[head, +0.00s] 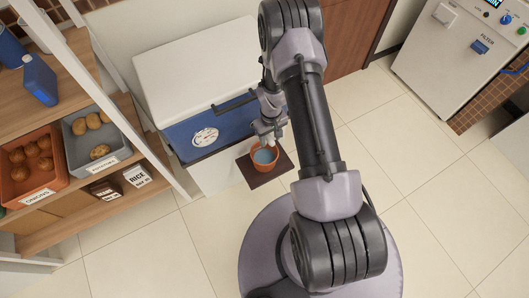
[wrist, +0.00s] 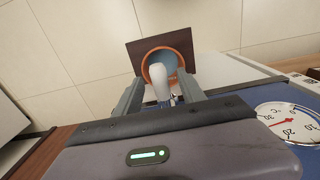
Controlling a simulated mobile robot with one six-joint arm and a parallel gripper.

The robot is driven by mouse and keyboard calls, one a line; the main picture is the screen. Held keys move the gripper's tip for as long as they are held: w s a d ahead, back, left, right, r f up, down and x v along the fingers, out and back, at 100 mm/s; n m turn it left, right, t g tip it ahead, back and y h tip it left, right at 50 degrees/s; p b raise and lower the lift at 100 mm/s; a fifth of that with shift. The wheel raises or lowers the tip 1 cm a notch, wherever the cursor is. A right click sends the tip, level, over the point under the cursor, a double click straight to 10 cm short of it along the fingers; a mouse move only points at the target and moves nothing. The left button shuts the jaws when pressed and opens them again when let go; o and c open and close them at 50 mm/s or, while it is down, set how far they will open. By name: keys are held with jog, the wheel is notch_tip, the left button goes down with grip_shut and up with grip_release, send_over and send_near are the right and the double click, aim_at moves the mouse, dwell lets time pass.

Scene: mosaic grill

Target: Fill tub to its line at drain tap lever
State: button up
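An orange tub (head: 275,171) stands on a dark brown plate (head: 257,178) below the front of a blue chest with a white lid. Grey-blue liquid shows inside it, but I cannot make out a line. The tub also shows in the wrist view (wrist: 146,67), partly hidden behind a pale rounded lever (wrist: 158,84). My gripper (wrist: 161,92) has its two fingers apart, with the lever between them and gaps beside it. In the head view my gripper (head: 268,134) is just above the tub and hides the tap.
The blue chest (head: 184,134) carries a round dial (head: 205,137) and a dark handle bar. Shelves with an onion crate (head: 42,190) and a potato crate (head: 70,143) stand left. A white filter cabinet (head: 450,60) stands right. Tiled floor is clear between.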

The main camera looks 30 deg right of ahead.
dwell(0.4)
notch_tip(320, 180, up, 7)
jog(key=p, duration=0.4)
jog(key=shift+r, duration=0.1)
